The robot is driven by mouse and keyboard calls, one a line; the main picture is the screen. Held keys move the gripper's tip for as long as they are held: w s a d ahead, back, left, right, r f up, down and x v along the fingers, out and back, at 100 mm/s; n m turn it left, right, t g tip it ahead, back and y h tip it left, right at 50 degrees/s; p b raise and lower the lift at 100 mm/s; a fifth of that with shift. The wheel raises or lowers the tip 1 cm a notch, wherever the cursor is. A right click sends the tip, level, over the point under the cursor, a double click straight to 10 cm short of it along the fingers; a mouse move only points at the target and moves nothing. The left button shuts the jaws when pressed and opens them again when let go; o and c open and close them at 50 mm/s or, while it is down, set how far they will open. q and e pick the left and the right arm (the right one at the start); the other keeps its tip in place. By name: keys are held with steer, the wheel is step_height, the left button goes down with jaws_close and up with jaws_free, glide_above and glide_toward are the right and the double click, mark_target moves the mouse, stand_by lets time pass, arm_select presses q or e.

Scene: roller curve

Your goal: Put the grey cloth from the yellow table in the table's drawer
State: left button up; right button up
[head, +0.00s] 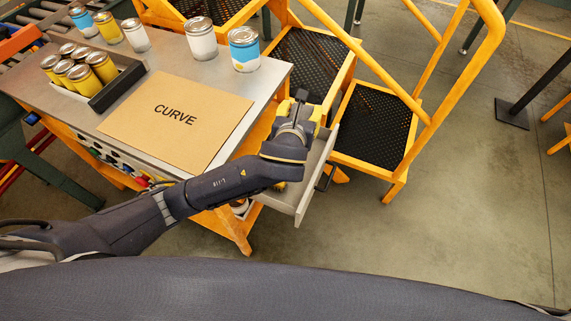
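The yellow table (233,225) has an orange-yellow frame and a grey metal top. Its grey drawer (312,178) is pulled out at the right end. My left arm reaches across the table's front right corner. My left gripper (298,112) is over the drawer area, beside the right edge of the tabletop. Its fingertips are hidden or too dark to make out, so I cannot see whether it is open or holds anything. I see no grey cloth; the arm and wrist cover part of the drawer. My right gripper is out of view.
A cardboard sheet marked CURVE (176,122) lies on the tabletop. A black-and-white tray (118,86) holds several yellow cans. A blue-labelled can (244,50) and a white can (201,39) stand near the back edge. Yellow steps (372,128) stand close to the right; open floor lies beyond.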

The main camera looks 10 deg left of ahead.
arm_select(q)
steer(key=d+f, duration=0.4)
steer(key=w+f+h, duration=0.1)
steer(key=w+f, duration=0.3)
steer(key=f, duration=0.3)
steer(key=w+a+f+m+h, duration=0.1)
steer(key=w+f, duration=0.3)
steer(key=f, duration=0.4)
steer(key=w+a+f+m, duration=0.1)
steer(key=w+f, duration=0.3)
steer(key=f, duration=0.3)
steer(key=shift+a+f+g+h, duration=0.1)
steer(key=shift+f+g+h, duration=0.2)
steer(key=shift+h, duration=0.1)
steer(key=shift+a+f, duration=0.1)
steer(key=shift+f, duration=1.4)
steer(key=shift+f, duration=0.6)
steer(key=o, duration=1.1)
